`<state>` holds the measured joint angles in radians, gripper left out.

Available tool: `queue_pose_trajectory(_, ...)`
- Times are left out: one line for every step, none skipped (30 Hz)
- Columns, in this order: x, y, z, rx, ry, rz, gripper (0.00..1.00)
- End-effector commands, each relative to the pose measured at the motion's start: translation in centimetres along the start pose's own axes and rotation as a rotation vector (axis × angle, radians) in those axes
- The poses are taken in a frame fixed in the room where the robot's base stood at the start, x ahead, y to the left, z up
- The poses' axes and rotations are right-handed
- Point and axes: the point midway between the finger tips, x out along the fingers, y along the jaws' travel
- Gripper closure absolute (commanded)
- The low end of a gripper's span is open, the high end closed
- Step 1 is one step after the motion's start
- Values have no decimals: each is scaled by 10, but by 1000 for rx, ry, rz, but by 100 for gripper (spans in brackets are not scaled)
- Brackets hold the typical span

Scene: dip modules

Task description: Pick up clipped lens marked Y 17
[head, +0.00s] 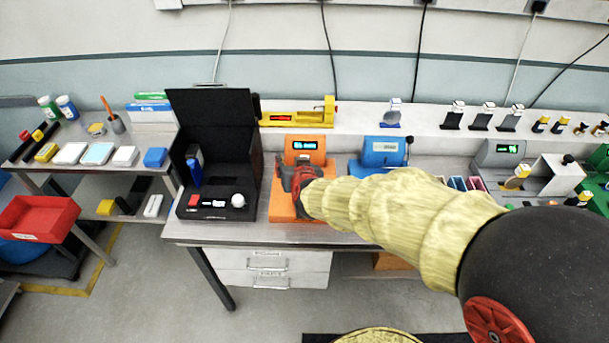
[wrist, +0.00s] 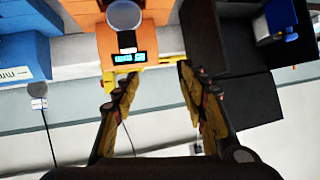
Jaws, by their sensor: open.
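A round pale lens (wrist: 124,15) with a black clip below it shows in the wrist view against the orange module (wrist: 152,42). I cannot read a Y 17 mark on it. My gripper (wrist: 145,85) is open and empty, its two fingers spread on either side of the view, with the lens between and beyond them. In the head view my gripper (head: 297,180) is over the orange module (head: 304,150) and hides its lower part, so the lens does not show there. Similar clipped pieces on dark stands (head: 482,117) stand on the back ledge, their marks too small to read.
A yellow fixture (head: 297,117) lies behind. A red tray (head: 38,218) is at far left.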

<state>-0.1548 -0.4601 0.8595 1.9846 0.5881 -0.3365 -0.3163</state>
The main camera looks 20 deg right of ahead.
Motion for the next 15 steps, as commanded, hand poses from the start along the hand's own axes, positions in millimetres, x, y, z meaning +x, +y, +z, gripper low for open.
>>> queue_pose_trajectory(19, 8, 16, -1, 24, 43, 52)
queue_pose_trajectory(27, 14, 21, -2, 43, 68, 52)
queue_pose_trajectory(35, 22, 27, -5, 67, 101, 52)
queue_pose_trajectory(40, 27, 32, -7, 81, 125, 52)
queue_pose_trajectory(44, 32, 36, -10, 94, 146, 52)
queue_pose_trajectory(48, 38, 40, -15, 109, 169, 52)
queue_pose_trajectory(50, 41, 43, -16, 119, 184, 52)
queue_pose_trajectory(52, 44, 46, -19, 126, 196, 52)
queue_pose_trajectory(54, 47, 48, -22, 134, 209, 52)
queue_pose_trajectory(55, 49, 48, -23, 138, 215, 52)
queue_pose_trajectory(57, 50, 49, -24, 140, 220, 52)
queue_pose_trajectory(60, 52, 49, -24, 142, 224, 52)
queue_pose_trajectory(63, 53, 49, -24, 143, 225, 52)
queue_pose_trajectory(66, 53, 48, -24, 144, 225, 52)
queue_pose_trajectory(70, 54, 47, -24, 144, 225, 52)
